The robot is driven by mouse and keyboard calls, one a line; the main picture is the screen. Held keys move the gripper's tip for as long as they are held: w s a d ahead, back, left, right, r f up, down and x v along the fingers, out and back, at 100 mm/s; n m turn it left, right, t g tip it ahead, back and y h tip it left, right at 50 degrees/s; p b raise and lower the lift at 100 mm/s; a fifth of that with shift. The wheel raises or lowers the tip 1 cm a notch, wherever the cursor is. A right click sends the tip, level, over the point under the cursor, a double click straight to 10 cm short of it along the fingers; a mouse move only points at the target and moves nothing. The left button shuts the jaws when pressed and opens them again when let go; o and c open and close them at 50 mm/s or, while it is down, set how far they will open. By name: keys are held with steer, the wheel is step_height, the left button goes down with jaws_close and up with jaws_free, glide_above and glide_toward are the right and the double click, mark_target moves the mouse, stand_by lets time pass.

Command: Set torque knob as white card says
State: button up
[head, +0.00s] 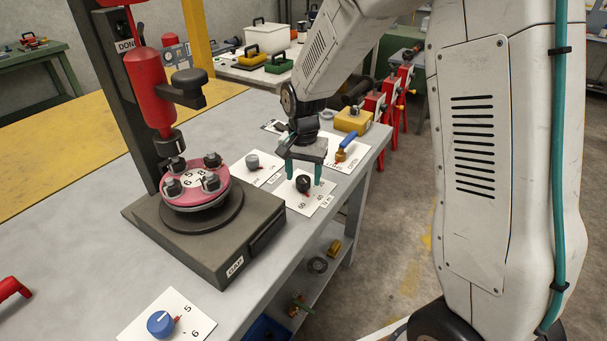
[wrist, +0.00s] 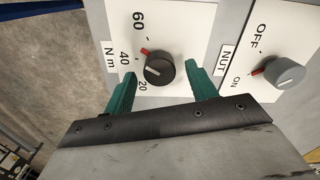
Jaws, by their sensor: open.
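The black torque knob (head: 303,184) sits on a white plate (head: 322,200) near the bench's right edge. In the wrist view the knob (wrist: 159,68) has a red pointer aimed between 40 and 60; the plate (wrist: 176,20) reads 20, 40, 60 and N m. My gripper (head: 303,175) is open above the knob. In the wrist view its green fingers (wrist: 161,72) lie on both sides of the knob, with gaps visible. The flanged spool (head: 182,201) carries bolts around a white numbered centre (head: 194,177); its digits are only partly legible.
A grey knob (wrist: 284,72) beside it is marked NUT, OFF and ON, its red pointer near ON. A blue knob (head: 160,323) sits on a card with 5 and 6. A red tool (head: 149,92) hangs over the spool.

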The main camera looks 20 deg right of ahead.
steer(key=shift+f, duration=0.25)
steer(key=shift+c, duration=0.4)
steer(key=c, duration=0.9)
steer(key=shift+n, duration=2.8)
